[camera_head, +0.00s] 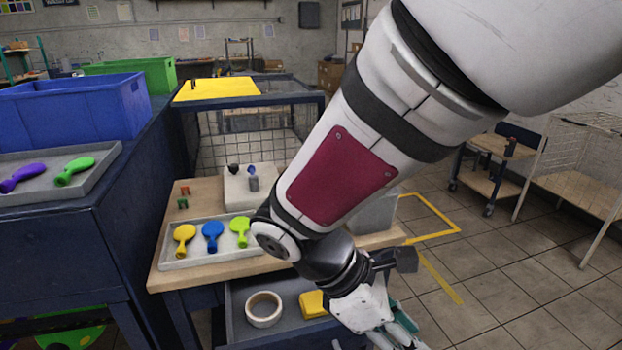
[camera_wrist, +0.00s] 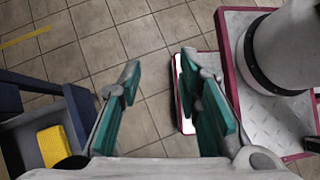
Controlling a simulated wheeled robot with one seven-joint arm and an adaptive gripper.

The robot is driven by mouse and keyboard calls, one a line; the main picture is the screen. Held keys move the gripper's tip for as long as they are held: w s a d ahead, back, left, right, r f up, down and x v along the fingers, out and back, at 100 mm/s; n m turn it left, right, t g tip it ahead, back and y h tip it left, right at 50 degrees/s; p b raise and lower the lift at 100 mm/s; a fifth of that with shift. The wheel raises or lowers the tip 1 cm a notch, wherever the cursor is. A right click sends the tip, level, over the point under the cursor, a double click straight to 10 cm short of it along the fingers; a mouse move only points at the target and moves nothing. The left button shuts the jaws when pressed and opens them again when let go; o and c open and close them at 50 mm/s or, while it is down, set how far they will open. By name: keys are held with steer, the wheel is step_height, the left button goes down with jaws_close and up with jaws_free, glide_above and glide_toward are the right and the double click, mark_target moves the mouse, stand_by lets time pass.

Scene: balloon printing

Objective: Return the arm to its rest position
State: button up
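My arm reaches down across the head view from the upper right, with a dark red panel on its white link. My gripper (camera_wrist: 160,95) shows in the wrist view with its two teal fingers well apart and nothing between them. Tiled floor and part of a pale flat panel show beyond the fingers. In the head view my gripper (camera_head: 405,335) hangs at the lower edge, right of the workbench drawer, partly cut off by the frame.
The workbench (camera_head: 160,283) holds a grey tray (camera_head: 210,258) with yellow, blue and green balloons. Its open lower drawer (camera_head: 237,318) holds a tape roll (camera_head: 264,309) and a yellow block (camera_head: 313,304). A blue bin (camera_head: 70,108) stands left. Clear tiled floor (camera_head: 490,255) lies right.

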steer(key=s+d+r+m+t+y+p, duration=0.2)
steer(key=s+d+r+m+y, duration=0.1)
steer(key=r+m, duration=0.4)
steer(key=s+d+r+m+t+y+p, duration=0.1)
steer(key=s+d+r+m+t+y, duration=0.2)
steer(key=m, duration=0.7)
step_height(320, 180, up, 4)
steer(key=shift+s+d+f+y+p, duration=0.15)
steer(key=shift+s+y+p, duration=0.2)
steer(key=shift+s+y, duration=0.7)
